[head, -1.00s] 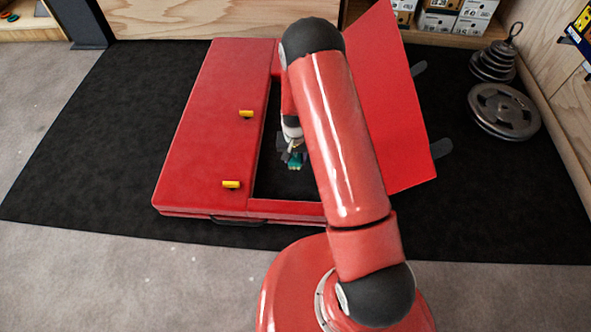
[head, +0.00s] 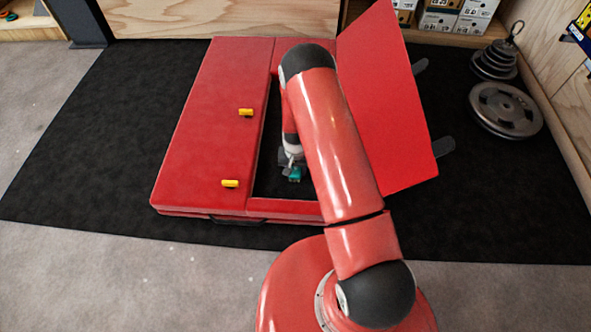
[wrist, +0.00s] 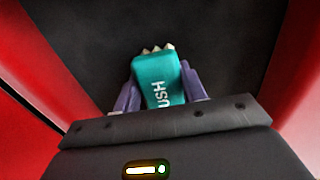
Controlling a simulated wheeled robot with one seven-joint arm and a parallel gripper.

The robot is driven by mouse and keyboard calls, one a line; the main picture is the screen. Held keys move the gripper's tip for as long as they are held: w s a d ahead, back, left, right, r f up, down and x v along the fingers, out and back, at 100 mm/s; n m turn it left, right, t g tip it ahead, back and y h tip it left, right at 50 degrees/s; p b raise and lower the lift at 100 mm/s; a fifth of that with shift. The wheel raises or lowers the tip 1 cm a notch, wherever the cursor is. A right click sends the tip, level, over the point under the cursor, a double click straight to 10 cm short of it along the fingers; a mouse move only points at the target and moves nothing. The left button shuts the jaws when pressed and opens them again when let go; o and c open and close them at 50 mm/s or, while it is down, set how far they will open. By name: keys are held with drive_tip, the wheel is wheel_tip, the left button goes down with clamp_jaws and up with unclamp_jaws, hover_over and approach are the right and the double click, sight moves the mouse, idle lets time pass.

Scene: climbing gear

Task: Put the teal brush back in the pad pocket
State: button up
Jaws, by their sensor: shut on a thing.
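The teal brush (wrist: 158,82) is between the purple fingers of my gripper (wrist: 160,88) in the wrist view, with pale bristle tips at its far end and white lettering on its side. My gripper is shut on it. In the head view the brush (head: 295,174) shows as a small teal patch at my gripper (head: 291,168), inside the outline of the dark pocket (head: 285,186) of the red pad (head: 205,130). Red pocket walls flank the dark floor in the wrist view. I cannot tell whether the brush touches the floor. My arm hides part of the pocket.
The pad's red flap (head: 390,100) stands open on the right. Two yellow tabs (head: 246,112) are on the pad's left part. The pad lies on a black mat (head: 90,150). Weight plates (head: 504,110) lie at the right, and boxes (head: 437,22) stand at the back.

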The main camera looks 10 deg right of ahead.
drive_tip(key=o, duration=1.3)
drive_tip(key=shift+c, duration=0.2)
wheel_tip(320, 180, up, 12)
drive_tip(key=p, duration=0.2)
wheel_tip(320, 180, up, 12)
drive_tip(key=t, duration=0.1)
hover_over(295, 169)
drive_tip(key=s+r+n+t, duration=0.1)
drive_tip(key=s+r, duration=0.2)
drive_tip(key=r, duration=0.4)
drive_tip(key=s+r, duration=0.3)
drive_tip(key=r, duration=0.3)
drive_tip(key=s+r+n+t, duration=0.1)
drive_tip(key=s+r, duration=0.6)
drive_tip(key=s, duration=0.3)
drive_tip(key=s+d+r+n+t, duration=0.1)
drive_tip(key=s+r+t, duration=0.1)
drive_tip(key=s+r, duration=0.5)
drive_tip(key=s, duration=0.4)
drive_tip(key=shift+t, duration=0.3)
